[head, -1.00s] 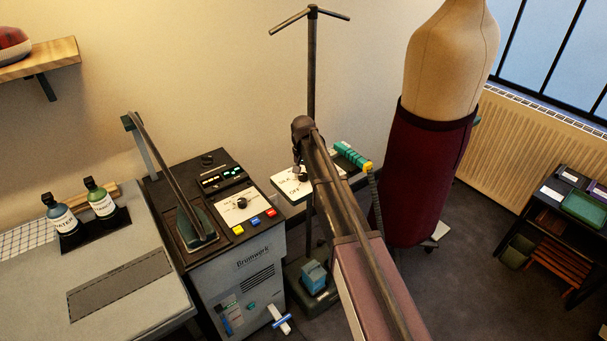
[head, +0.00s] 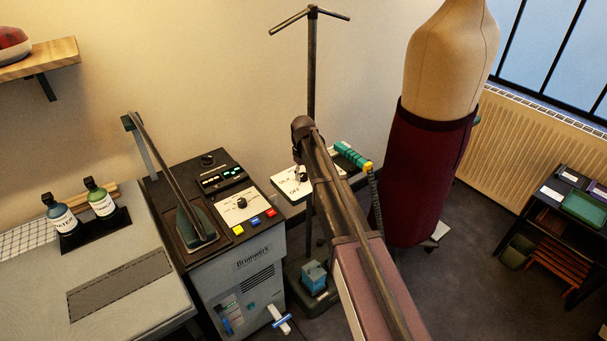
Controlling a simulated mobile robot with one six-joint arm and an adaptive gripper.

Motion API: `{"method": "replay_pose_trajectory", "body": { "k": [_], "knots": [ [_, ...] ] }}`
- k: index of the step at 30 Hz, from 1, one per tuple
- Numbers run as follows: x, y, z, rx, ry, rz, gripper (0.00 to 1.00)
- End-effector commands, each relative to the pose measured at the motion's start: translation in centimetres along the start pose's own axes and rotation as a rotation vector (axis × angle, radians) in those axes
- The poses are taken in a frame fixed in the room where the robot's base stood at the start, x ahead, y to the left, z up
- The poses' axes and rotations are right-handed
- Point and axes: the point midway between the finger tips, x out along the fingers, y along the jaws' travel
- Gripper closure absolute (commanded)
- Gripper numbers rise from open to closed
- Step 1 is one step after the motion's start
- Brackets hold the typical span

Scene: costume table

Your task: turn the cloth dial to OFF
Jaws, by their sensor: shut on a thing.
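A white panel (head: 284,188) with dark markings sits on the stand with the tall pole, right of the grey machine. Letters that look like OFF show near its front right edge. My gripper (head: 301,175) points down onto this panel and is shut on the dark knob there, which I take as the cloth dial. The fingers and my arm cover most of the knob, so I cannot read where its pointer stands. A second black dial (head: 241,203) sits on a white plate on the grey Brumwerk machine (head: 252,280), clear of my gripper.
A teal ribbed handle (head: 350,155) with a hose lies just right of the panel. The pole (head: 312,70) rises behind my arm. A dress form in a dark red skirt (head: 425,170) stands to the right. Two bottles (head: 101,198) stand on the left table.

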Motion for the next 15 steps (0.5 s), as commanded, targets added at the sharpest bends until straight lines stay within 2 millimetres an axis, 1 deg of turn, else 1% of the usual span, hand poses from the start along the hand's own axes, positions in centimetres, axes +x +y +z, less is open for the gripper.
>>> {"method": "replay_pose_trajectory", "body": {
  "k": [6,15],
  "knots": [
    [0.05,-0.04,0.17,-0.056,-0.003,-0.001,1.00],
    [0.05,-0.04,0.19,-0.065,-0.004,-0.001,1.00]
  ]
}}
